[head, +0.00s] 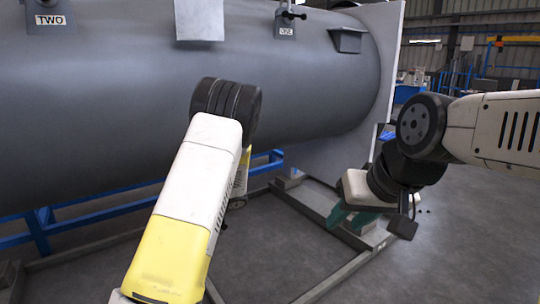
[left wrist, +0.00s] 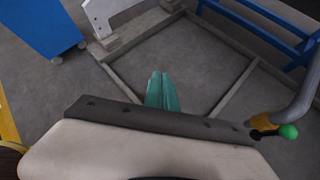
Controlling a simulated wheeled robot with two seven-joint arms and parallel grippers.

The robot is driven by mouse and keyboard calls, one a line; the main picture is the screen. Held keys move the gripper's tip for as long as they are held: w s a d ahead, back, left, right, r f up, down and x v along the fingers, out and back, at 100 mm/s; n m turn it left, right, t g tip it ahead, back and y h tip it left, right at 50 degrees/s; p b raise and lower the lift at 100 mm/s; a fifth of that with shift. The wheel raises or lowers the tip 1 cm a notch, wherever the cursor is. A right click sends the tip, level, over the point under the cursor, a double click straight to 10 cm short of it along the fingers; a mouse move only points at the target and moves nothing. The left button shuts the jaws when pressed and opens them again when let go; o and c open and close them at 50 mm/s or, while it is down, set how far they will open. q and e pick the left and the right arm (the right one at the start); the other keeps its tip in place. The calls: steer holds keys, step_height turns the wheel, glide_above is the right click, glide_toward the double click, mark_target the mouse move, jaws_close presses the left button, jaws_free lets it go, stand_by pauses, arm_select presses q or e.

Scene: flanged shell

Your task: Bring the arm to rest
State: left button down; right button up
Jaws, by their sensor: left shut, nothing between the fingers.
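My left gripper (left wrist: 162,92) shows in the left wrist view as two teal fingers lying side by side, shut with nothing between them. It points down over the grey floor and touches nothing I can see. In the head view the left arm rises from the bottom, and its own links hide the left gripper. My right gripper (head: 346,222) hangs at the right in the head view, with two teal fingers apart and nothing visible between them. It is in front of the shell's floor frame.
The large grey flanged shell (head: 150,110) lies across the back, with a "TWO" plate (head: 51,20). Its flange (head: 385,60) is at the right. Blue rails (head: 85,212) and floor beams (head: 320,212) lie below. A blue cabinet on casters (left wrist: 40,25) shows at upper left in the wrist view.

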arm_select(q)
steer(key=s+d+r+n+t+h, duration=0.2)
steer(key=s+d+r+n+h, duration=0.4)
steer(key=s, duration=0.7)
steer(key=s+d+r+n+t+h, duration=0.2)
steer(key=s+d+r+n+h, duration=0.4)
steer(key=s+d+r+n, duration=0.4)
steer(key=s+r+n, duration=0.4)
steer(key=r+n, duration=0.1)
steer(key=r, duration=0.2)
steer(key=shift+s+d+t+h, duration=0.2)
steer(key=shift+d+t+h, duration=0.1)
steer(key=shift+d+t, duration=0.1)
steer(key=shift+a+r, duration=0.1)
steer(key=shift+a, duration=0.1)
